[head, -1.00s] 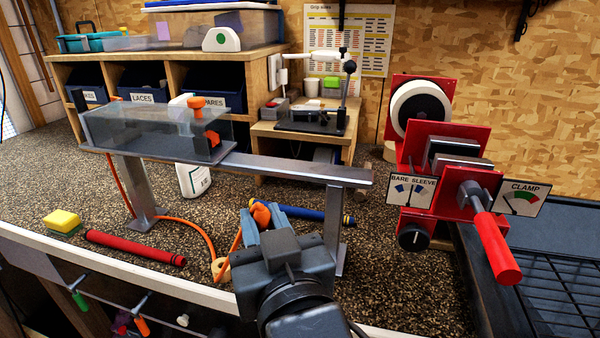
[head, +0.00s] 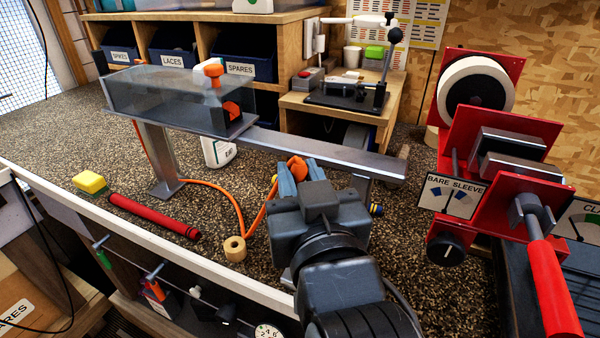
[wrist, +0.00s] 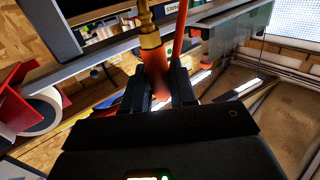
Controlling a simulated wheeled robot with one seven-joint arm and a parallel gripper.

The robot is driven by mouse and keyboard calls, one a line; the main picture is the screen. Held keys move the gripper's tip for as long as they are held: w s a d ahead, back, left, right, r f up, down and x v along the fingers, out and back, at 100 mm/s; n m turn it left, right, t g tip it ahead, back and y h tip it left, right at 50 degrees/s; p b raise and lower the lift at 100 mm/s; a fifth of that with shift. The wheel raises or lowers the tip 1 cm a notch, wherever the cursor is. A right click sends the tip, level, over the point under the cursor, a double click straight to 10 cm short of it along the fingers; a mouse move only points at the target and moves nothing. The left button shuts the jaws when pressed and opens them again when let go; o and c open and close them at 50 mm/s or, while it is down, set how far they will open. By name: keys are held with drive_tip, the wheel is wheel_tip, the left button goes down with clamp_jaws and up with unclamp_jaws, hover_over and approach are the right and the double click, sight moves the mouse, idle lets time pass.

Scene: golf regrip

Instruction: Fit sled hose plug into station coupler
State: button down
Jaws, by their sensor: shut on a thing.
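My gripper (head: 296,178) is shut on the orange hose plug (head: 298,167), just in front of the rail in the head view. In the wrist view the plug (wrist: 155,72) sits between the fingertips (wrist: 160,90), with a brass end pointing away. An orange hose (head: 210,187) runs from the rail's left end over the bench towards my gripper. The sled, a clear box (head: 170,98), sits on the grey metal rail (head: 320,153) with an orange knob on top and an orange part at its right end. I cannot make out the station coupler with certainty.
A red clamp machine (head: 490,140) with a long red handle stands at right. A red grip (head: 152,216), yellow sponge (head: 90,182) and wooden ring (head: 235,248) lie on the bench. A white bottle (head: 218,152) stands behind the rail. The bench at left is mostly clear.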

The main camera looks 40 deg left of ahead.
drive_tip(key=shift+f+b, duration=1.75)
drive_tip(key=shift+f, duration=1.05)
drive_tip(key=shift+f+b, duration=0.75)
drive_tip(key=shift+f, duration=0.95)
drive_tip(key=c, duration=0.8)
unclamp_jaws()
drive_tip(key=shift+b+v, duration=0.55)
drive_tip(key=shift+v, duration=3.35)
